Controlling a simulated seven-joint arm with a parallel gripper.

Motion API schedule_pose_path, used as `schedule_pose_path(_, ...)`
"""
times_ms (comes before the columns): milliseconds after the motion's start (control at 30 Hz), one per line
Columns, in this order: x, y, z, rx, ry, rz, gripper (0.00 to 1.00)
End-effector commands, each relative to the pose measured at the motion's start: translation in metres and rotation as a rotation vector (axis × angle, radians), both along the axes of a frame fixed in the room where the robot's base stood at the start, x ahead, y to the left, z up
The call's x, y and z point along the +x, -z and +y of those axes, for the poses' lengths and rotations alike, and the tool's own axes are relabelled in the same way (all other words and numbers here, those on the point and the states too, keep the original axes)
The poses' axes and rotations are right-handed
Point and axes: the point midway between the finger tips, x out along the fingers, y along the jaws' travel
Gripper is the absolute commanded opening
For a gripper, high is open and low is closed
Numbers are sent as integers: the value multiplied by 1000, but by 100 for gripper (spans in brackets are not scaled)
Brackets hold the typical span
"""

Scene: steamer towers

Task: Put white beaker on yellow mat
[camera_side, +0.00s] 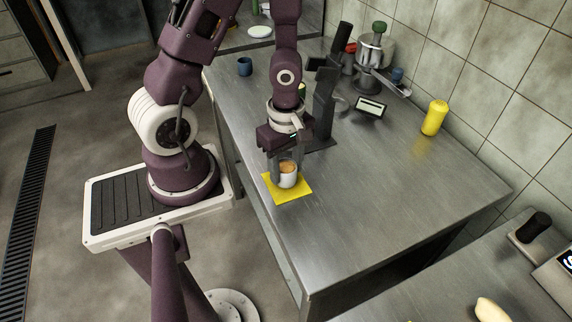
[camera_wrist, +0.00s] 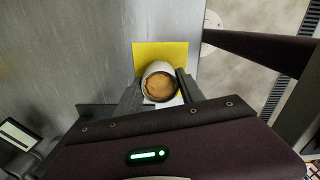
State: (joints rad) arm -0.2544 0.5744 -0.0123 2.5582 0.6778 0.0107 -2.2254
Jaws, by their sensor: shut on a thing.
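The white beaker (camera_side: 288,180), with a brown filling, is at the yellow mat (camera_side: 298,195) near the left edge of the steel counter. My gripper (camera_side: 286,170) is around the beaker and shut on it. In the wrist view the beaker (camera_wrist: 159,84) sits between the two fingers (camera_wrist: 159,88), with the yellow mat (camera_wrist: 160,52) behind and beside it. The beaker looks upright. Whether its base touches the mat is hard to tell.
A yellow bottle (camera_side: 435,118) stands by the tiled wall. A blue cup (camera_side: 245,66) is at the far left of the counter. A scale (camera_side: 370,107) and a dark stand (camera_side: 322,118) are behind my gripper. The counter's front right is clear.

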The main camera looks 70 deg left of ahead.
Motion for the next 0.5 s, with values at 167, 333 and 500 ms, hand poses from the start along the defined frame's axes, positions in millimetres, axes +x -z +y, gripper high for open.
schedule_pose_path(167,0,3,0,-1,0,0,0)
schedule_pose_path(333,0,6,0,-1,-1,1,0)
schedule_pose_path(500,0,6,0,-1,-1,0,65)
